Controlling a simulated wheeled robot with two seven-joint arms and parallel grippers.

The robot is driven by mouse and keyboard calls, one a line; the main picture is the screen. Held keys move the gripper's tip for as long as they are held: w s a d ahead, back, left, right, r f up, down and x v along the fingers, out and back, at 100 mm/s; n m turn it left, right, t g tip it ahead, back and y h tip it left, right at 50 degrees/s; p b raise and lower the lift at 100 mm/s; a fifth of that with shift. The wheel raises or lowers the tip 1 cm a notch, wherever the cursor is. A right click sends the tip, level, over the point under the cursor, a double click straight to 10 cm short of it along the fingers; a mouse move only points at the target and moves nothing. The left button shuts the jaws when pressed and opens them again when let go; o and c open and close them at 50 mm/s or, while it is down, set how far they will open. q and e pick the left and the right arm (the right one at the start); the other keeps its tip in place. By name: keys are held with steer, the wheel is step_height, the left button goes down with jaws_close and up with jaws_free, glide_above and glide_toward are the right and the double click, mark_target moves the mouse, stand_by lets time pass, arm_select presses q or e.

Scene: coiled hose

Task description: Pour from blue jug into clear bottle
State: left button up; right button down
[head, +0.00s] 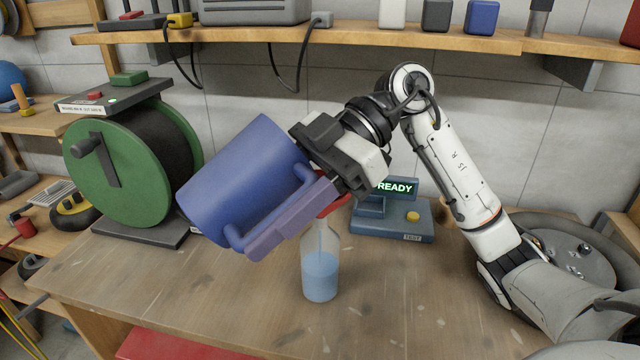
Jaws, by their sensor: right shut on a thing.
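A large blue jug (236,180) is held in the air, tilted, over the middle of the wooden workbench (180,290). My right gripper (315,185) is shut on the jug at its handle side. The clear bottle (320,270) stands upright on the bench below the gripper and to the right of the jug's body. Bluish liquid fills its lower part. The bottle's top is partly hidden, with something red beside the gripper above it. My left gripper is out of view.
A green hose reel (115,165) stands at the back left of the bench. A blue device with a READY display (392,212) stands behind and right of the bottle. A shelf (400,38) runs along the wall. The front of the bench is clear.

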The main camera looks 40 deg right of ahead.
steer(key=shift+r+y, duration=0.35)
steer(key=shift+y, duration=0.05)
stand_by(1.7)
steer(key=shift+w+a+f+g+h, duration=0.25)
steer(key=shift+f+h, duration=0.65)
steer(key=shift+h, duration=1.25)
steer(key=shift+s+a+f+h, duration=0.3)
steer(key=shift+f+h, duration=0.55)
steer(key=shift+h, duration=1.25)
steer(key=shift+w+a+f+g+h, duration=0.15)
steer(key=shift+a+f+h, duration=0.5)
steer(key=shift+h, duration=1.5)
steer(key=shift+d+f, duration=0.3)
